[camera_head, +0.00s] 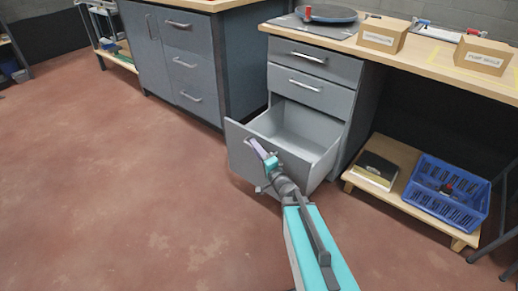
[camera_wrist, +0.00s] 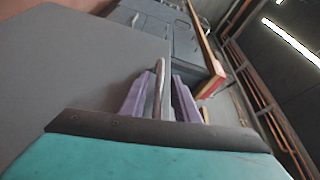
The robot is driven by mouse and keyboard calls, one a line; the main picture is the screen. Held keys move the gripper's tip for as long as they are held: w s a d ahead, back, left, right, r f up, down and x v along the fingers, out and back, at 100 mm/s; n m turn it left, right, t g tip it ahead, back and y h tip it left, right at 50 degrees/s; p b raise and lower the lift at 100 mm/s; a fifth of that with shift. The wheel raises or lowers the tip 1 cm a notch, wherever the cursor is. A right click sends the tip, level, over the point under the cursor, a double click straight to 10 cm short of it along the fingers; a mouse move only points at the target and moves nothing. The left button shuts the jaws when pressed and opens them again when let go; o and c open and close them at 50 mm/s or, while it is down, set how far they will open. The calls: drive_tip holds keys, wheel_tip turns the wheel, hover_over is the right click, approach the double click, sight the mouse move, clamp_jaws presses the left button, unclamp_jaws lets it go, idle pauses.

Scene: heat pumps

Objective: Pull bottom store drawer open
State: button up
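The bottom store drawer (camera_head: 300,135) is grey and stands pulled well out of the right cabinet; its empty inside shows. Its front panel (camera_head: 238,150) faces left, and the same panel fills the left of the wrist view (camera_wrist: 75,80). My gripper (camera_head: 259,149) is at the drawer front in the head view. In the wrist view its two purple fingers (camera_wrist: 161,88) stand on either side of the drawer's metal handle (camera_wrist: 158,82). Gaps show between the fingers and the handle, so the gripper looks open around it. In the head view the handle is hidden.
Two upper drawers (camera_head: 309,75) of the cabinet are shut. A low wooden platform (camera_head: 405,205) with a blue crate (camera_head: 448,190) stands at the right. Another grey cabinet (camera_head: 180,60) stands at the back left. The red floor (camera_head: 110,180) at the left is clear.

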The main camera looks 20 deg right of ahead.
drive_tip(key=shift+s+d, duration=0.1)
drive_tip(key=p+v, duration=0.9)
drive_tip(key=v, duration=0.4)
drive_tip(key=shift+s+p, duration=0.3)
drive_tip(key=shift+s, duration=0.05)
idle(0.5)
drive_tip(key=shift+f, duration=0.1)
idle(0.4)
